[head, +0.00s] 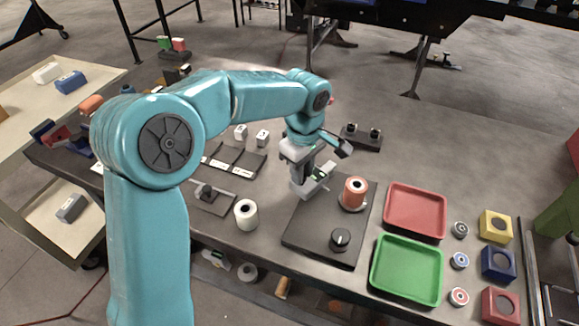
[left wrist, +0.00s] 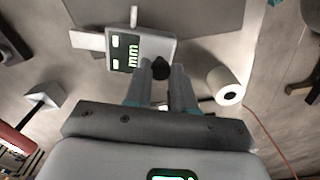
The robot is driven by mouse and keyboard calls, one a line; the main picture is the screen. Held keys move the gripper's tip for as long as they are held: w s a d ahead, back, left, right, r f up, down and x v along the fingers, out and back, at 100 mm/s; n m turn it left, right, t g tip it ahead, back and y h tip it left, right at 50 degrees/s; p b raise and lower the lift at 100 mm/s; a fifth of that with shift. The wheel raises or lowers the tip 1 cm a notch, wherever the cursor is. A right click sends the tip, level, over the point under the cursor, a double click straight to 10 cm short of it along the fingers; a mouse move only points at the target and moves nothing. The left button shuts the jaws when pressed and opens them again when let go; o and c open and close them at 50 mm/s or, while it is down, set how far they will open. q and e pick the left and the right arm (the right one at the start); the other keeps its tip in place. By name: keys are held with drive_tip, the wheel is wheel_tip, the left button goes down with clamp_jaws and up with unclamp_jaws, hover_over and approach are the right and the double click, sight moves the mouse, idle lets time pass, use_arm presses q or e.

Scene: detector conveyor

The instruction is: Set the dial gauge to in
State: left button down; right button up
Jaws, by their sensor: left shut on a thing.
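The dial gauge (head: 311,184) is a light grey device on the work table, partly hidden by my left gripper in the head view. In the left wrist view the gauge (left wrist: 150,50) shows a dark display with green lit marks and "mm". A small dark knob (left wrist: 160,67) is at its edge, between my left fingertips. My left gripper (head: 303,166) reaches down at the gauge; in the left wrist view its fingers (left wrist: 161,75) are shut on the dark knob. The fingers cover part of the knob. My right gripper is in neither view.
A dark plate (head: 310,254) carries an orange spool (head: 355,191) and a black knob with a white mark (head: 340,239). A white roll (head: 246,213) stands left of it. A red tray (head: 414,235) and a green tray (head: 407,298) are to the right.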

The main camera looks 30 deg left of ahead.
use_arm(q)
drive_tip(key=shift+s+d+n+b, duration=0.1)
drive_tip(key=shift+d+n+b, duration=0.35)
drive_tip(key=shift+d+n, duration=0.75)
drive_tip(key=shift+d+r+n, duration=0.15)
drive_tip(key=shift+d+n, duration=0.85)
drive_tip(key=shift+n, duration=0.2)
drive_tip(key=c, duration=1.2)
unclamp_jaws()
drive_tip(key=shift+o, duration=1.3)
drive_tip(key=shift+d, duration=0.15)
wheel_tip(320, 180, up, 16)
drive_tip(key=p, duration=0.1)
drive_tip(key=shift+r, duration=0.15)
